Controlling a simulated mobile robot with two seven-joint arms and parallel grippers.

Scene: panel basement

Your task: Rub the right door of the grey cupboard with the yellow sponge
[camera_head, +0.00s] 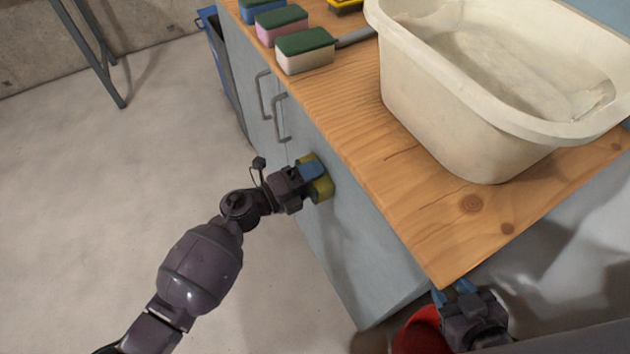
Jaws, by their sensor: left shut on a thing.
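The grey cupboard stands under a wooden top, and its right door (343,226) faces left in the picture. My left gripper (312,171) is shut on the yellow sponge (323,187). The sponge is at the right door's face, to the right of the handles and below the top's edge; it seems to touch the door. The gripper hides part of the sponge. My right gripper (453,292) is at the bottom right, by the near corner of the wooden top. Its blue fingertips are apart with nothing seen between them.
A large cream tub (465,120) stands on the wooden top (350,105). Several sponges, including a white and green one (304,52), lie at the far end. A red container (421,335) is below my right gripper. The concrete floor (130,180) at left is clear.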

